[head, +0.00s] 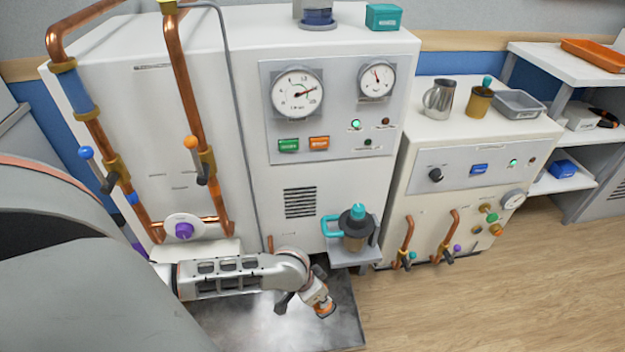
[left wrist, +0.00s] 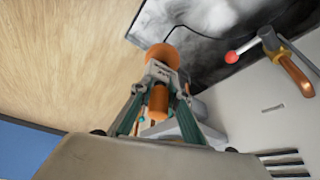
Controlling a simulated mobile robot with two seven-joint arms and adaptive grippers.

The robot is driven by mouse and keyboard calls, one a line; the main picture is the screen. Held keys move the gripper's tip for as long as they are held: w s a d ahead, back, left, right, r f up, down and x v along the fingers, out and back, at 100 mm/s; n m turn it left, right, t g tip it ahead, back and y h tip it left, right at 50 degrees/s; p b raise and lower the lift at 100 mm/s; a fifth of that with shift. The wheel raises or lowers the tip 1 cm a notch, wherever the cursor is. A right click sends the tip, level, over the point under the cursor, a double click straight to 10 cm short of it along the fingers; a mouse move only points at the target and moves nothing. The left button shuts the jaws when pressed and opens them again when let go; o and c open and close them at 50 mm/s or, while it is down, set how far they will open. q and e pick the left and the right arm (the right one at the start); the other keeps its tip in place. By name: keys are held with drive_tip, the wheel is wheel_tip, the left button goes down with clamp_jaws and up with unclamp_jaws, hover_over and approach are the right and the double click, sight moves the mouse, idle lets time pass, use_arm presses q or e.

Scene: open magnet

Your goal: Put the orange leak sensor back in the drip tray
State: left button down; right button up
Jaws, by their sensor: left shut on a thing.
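My left gripper (head: 318,302) is shut on the orange leak sensor (head: 325,311), over the right part of the drip tray in the head view. In the left wrist view the sensor's rounded orange end (left wrist: 162,54) sticks out past the fingers of the left gripper (left wrist: 160,82), and an orange shaft shows between them. The dark drip tray (head: 345,298) lies on the floor, partly covered by pale mist; its corner also shows in the left wrist view (left wrist: 143,36). The gap between sensor and tray is unclear. My right gripper is not in view.
A white cabinet (head: 220,110) with gauges and copper pipes stands behind the tray. A small shelf (head: 350,257) with a teal-handled vessel (head: 356,228) juts out near my gripper. A red-tipped lever (left wrist: 245,50) shows in the wrist view. Wooden floor (head: 470,300) at right is clear.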

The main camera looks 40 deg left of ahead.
use_arm(q)
drive_tip(key=shift+m, duration=0.3)
drive_tip(key=s+f+b, duration=0.1)
drive_tip(key=f+b, duration=0.2)
drive_tip(key=f, duration=0.5)
drive_tip(key=s+a+f+b, duration=0.1)
drive_tip(key=f+b, duration=0.2)
drive_tip(key=f, duration=0.5)
drive_tip(key=s+f+b, duration=0.1)
drive_tip(key=f+b, duration=0.3)
drive_tip(key=f, duration=0.4)
drive_tip(key=shift+s+a, duration=0.1)
drive_tip(key=shift+a, duration=0.3)
drive_tip(key=shift+w+f, duration=0.1)
drive_tip(key=shift+w, duration=0.1)
drive_tip(key=shift+w+r, duration=0.2)
drive_tip(key=shift+r, duration=0.1)
drive_tip(key=shift+f, duration=0.35)
drive_tip(key=c, duration=2)
unclamp_jaws()
drive_tip(key=shift+o, duration=0.2)
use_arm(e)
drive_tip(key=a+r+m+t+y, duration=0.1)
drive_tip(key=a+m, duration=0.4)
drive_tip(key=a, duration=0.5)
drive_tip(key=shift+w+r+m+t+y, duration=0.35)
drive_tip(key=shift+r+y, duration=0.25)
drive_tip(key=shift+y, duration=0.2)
